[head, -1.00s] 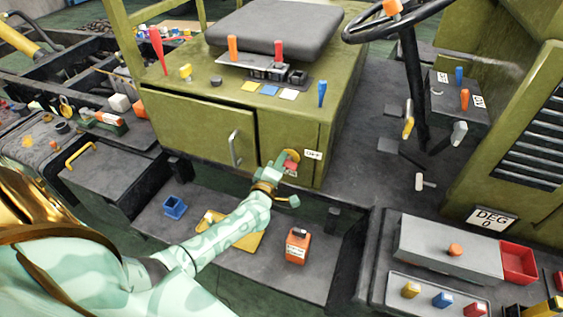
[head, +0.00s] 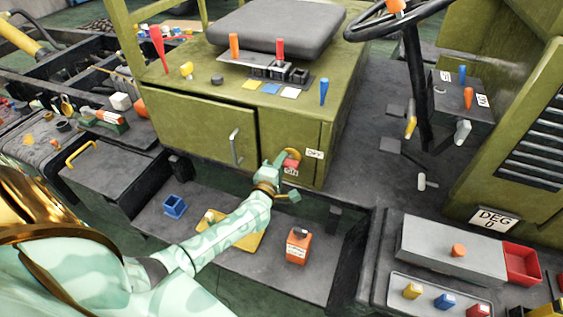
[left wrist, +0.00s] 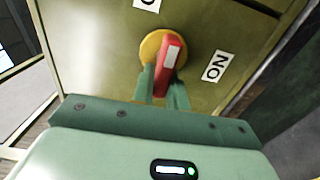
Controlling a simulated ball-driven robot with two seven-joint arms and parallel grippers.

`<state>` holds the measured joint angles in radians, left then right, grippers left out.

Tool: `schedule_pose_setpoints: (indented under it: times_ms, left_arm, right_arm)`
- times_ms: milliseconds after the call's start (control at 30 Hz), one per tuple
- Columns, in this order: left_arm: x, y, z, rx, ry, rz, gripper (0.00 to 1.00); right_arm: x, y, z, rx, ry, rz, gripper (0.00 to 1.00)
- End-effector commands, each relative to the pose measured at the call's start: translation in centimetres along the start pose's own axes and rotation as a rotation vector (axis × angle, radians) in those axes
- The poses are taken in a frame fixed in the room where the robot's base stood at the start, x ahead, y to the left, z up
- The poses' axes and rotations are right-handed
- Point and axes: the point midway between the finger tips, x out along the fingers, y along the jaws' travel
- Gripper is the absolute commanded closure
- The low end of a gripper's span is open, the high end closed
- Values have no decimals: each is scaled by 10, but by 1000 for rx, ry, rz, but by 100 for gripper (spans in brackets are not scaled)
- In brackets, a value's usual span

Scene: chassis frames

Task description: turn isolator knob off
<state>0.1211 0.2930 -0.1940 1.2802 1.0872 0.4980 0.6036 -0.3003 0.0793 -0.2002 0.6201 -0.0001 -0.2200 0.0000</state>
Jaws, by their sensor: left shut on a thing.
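The isolator knob is a red handle (head: 291,162) with a white stripe on a round yellow plate (left wrist: 150,47), on the front of the olive seat box. My left gripper (head: 284,160) is at it with its fingers on either side of the red handle (left wrist: 168,65), shut on it. In the left wrist view the handle points nearly straight up the picture, leaning slightly right. My right gripper is not in view.
The olive box (head: 190,125) has a door handle (head: 236,147) left of the knob. Pedals and the steering column (head: 415,90) stand to the right.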

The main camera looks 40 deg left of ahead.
Motion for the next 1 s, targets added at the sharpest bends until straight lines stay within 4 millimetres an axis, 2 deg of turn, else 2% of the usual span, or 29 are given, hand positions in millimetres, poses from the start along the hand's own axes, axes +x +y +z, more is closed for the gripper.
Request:
schedule_pose_setpoints:
  times_ms: [33, 67, 133, 433, 567, 667, 1000]
  left_arm:
    - [-1, -2, 0, -2, 1, -4, 100]
    - [-1, -2, 0, -2, 1, -4, 82]
    - [-1, -2, 0, -2, 1, -4, 64]
    - [-2, -1, 0, 0, 0, -2, 64]
    - [-14, 0, 0, 1, 0, -3, 64]
    - [-34, 1, 0, 0, 0, -3, 64]
    - [-125, -1, 0, 0, 0, -5, 64]
  right_arm:
    - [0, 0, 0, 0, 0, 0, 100]
    - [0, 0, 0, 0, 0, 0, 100]
    - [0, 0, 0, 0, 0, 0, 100]
    - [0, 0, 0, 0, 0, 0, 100]
    - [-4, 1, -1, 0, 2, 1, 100]
    - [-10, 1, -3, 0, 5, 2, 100]
    - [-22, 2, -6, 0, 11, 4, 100]
